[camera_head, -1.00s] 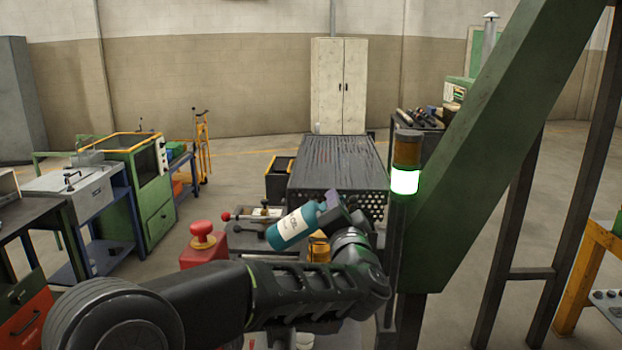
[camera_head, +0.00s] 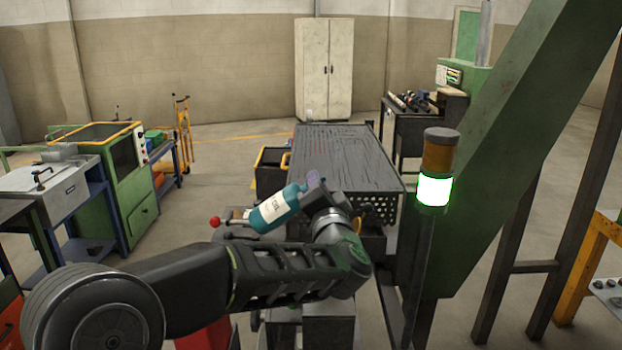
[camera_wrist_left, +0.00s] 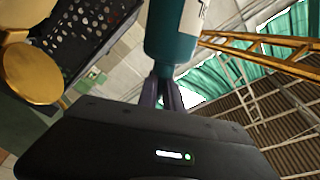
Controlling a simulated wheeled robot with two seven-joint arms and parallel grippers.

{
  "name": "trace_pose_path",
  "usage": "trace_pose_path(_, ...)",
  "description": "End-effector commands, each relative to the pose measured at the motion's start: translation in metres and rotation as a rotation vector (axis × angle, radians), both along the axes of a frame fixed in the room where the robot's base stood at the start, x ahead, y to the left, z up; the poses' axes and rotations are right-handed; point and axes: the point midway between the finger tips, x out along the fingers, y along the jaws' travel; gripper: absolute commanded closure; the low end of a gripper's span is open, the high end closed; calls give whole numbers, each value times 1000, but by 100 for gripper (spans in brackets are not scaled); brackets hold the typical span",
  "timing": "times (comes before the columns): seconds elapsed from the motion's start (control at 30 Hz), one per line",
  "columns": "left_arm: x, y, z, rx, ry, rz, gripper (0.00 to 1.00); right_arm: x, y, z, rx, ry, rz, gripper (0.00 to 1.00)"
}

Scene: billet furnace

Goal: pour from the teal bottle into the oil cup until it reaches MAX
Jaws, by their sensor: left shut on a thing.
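The teal bottle (camera_head: 272,210) with a white label is held tilted in the middle of the head view, its wide body toward the lower left. My left gripper (camera_head: 317,182) is shut on the bottle's narrower end at its upper right. The wrist view shows the teal body (camera_wrist_left: 172,30) above the two dark fingers (camera_wrist_left: 168,92). A gold round thing (camera_wrist_left: 32,72) is at the left of the wrist view; I cannot tell whether it is the oil cup. I cannot make out the oil cup or MAX mark in the head view. My right gripper is not in view.
A dark perforated table (camera_head: 345,160) stands behind the bottle. A red-knobbed lever (camera_head: 215,221) is left of it. A lit signal lamp (camera_head: 435,188) and a green slanted beam (camera_head: 520,130) stand at the right. A green machine (camera_head: 120,190) stands at the left, with open floor between.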

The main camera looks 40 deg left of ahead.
Motion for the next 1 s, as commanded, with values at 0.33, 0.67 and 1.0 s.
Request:
trace_pose_path(0.33, 0, 0, -2, 13, 7, 0, 100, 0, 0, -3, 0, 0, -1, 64)
trace_pose_path(0.67, -1, 1, -36, 163, 123, -1, 100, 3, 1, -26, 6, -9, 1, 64)
trace_pose_path(1.0, -3, 3, -73, 376, 284, -1, 100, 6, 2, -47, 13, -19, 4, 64)
